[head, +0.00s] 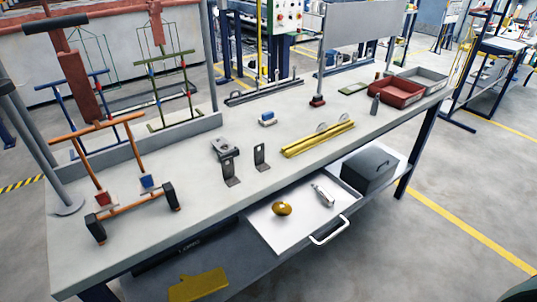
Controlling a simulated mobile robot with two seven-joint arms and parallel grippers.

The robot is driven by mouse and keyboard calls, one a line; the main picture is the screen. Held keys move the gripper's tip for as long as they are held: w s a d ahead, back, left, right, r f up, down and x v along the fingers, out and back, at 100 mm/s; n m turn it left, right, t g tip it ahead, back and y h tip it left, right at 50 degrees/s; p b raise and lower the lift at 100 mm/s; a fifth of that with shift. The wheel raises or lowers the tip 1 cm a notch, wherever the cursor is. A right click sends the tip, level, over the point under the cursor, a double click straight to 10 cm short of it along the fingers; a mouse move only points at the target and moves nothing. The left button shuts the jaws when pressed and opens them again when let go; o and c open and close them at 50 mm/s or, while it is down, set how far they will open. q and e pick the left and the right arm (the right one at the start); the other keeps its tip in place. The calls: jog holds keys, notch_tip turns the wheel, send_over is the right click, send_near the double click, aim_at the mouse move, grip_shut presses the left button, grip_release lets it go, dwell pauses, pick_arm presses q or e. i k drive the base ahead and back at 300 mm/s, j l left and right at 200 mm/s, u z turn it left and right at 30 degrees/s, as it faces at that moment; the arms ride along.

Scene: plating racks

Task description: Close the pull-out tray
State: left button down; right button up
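The pull-out tray (267,232) is a shallow white drawer under the front edge of the grey workbench top, in the middle of the head view. It stands pulled out toward the front. Its rear part is hidden under the bench top. A white bar handle (330,233) is on its front edge. A round yellow object (282,208) and a small silvery object (323,195) lie in the tray. Neither of my grippers can be made out in this view.
The workbench top (205,205) holds metal brackets (231,172), yellow bars (318,139) and a red bin (396,93). An orange rack frame (133,205) stands at the left. A dark box (369,170) sits right of the tray. Floor in front of the handle is clear.

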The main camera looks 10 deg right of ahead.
aim_at(310, 216)
jog(key=k+l+z, duration=0.35)
jog(key=l, duration=0.4)
jog(key=k+l+z, duration=0.15)
jog(key=k+l, duration=0.2)
jog(key=l, duration=0.1)
